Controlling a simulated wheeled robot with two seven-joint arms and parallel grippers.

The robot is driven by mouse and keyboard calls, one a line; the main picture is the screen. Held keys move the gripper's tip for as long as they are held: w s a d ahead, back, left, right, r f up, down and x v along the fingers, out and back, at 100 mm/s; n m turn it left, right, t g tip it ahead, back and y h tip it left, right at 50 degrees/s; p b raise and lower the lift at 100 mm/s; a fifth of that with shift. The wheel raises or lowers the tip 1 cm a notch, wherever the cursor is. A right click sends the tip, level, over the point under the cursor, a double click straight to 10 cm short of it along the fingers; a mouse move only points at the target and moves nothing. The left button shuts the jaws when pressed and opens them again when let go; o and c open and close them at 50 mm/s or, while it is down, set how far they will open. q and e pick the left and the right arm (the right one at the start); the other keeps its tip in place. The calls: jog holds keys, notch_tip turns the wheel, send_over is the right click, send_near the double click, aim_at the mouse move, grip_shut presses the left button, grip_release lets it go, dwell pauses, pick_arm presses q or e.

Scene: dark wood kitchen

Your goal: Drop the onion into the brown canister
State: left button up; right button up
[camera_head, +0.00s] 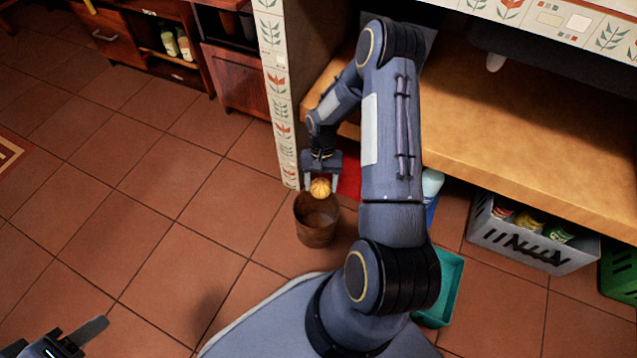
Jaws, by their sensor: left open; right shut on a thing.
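The onion (320,187) is small, round and golden-orange. My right gripper (321,184) is shut on it and points down, holding it over the far part of the brown canister's opening. The brown canister (316,233) stands upright on the tiled floor with its open top facing up; the inside that shows looks empty. My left gripper (86,333) is at the bottom left corner, only partly in view, open and away from the canister.
A wooden shelf (500,140) is behind my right arm. A grey crate (530,240) with several bottles, a teal bin (446,285) and a green crate (620,270) stand at the right. A tiled post (277,100) rises behind the canister. The floor at the left is clear.

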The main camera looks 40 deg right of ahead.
aim_at(321, 190)
notch_tip(321, 190, down, 4)
jog(key=shift+f+b, duration=0.1)
jog(key=shift+b, duration=1.15)
jog(key=o, duration=1.1)
jog(key=p+v, duration=0.3)
jog(key=v, duration=0.4)
jog(key=shift+w+r, duration=0.1)
jog(key=shift+r, duration=0.3)
